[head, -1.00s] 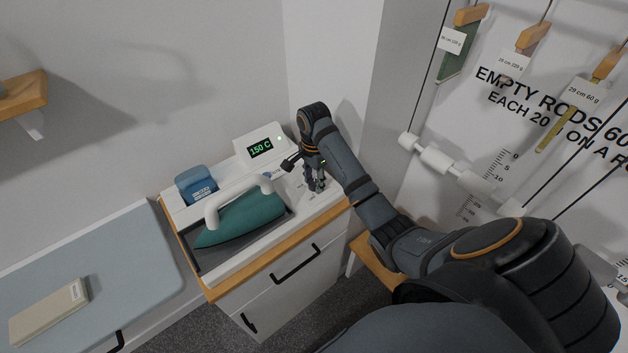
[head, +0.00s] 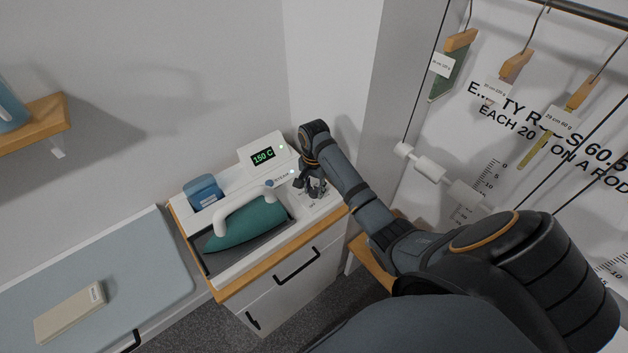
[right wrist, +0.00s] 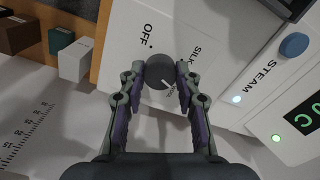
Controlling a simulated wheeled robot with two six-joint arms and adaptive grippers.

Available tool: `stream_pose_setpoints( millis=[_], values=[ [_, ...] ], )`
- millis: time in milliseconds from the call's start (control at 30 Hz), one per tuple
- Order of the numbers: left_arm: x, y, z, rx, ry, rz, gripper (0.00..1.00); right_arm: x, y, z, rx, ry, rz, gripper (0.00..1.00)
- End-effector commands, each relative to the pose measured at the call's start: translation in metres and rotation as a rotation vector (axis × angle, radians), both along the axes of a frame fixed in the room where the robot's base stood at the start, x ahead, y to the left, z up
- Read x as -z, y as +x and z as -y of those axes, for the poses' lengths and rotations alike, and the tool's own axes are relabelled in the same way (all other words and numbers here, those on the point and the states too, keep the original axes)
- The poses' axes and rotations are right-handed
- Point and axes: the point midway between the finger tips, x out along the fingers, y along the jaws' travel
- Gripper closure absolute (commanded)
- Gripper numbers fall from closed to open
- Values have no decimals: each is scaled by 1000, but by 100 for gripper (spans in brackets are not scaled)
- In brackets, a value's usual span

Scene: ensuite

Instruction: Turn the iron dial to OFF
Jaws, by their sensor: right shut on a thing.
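The iron dial (right wrist: 158,74) is a round dark grey knob on the white panel of the ironing station. Its pale pointer mark points down and right, away from the printed OFF, toward lettering partly hidden by a finger. SILK is printed to its right. My right gripper (right wrist: 160,73) has a finger on each side of the dial and is shut on it. In the head view the right gripper (head: 314,188) is at the right end of the station and hides the dial. The display (head: 263,156) reads 150 C. My left gripper is not in view.
A teal iron (head: 246,226) with a white handle rests on the station, left of my right gripper. A blue tank (head: 203,193) stands behind it. A blue STEAM button (right wrist: 293,45) is near the dial. A wall corner is close behind my right arm.

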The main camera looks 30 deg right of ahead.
Motion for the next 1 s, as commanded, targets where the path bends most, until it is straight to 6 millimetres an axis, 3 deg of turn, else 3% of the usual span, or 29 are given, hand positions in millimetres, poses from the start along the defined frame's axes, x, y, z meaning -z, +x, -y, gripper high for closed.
stream_pose_setpoints(
  millis=[33,100,500,1000],
  values=[
    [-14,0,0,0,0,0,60,-7,-1,0,-41,0,-4,99],
    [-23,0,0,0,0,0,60,-7,-1,0,-108,0,-4,99],
    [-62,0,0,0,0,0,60,-5,0,0,-488,1,-2,99],
    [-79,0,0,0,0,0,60,0,0,0,-962,0,0,99]
  ],
)
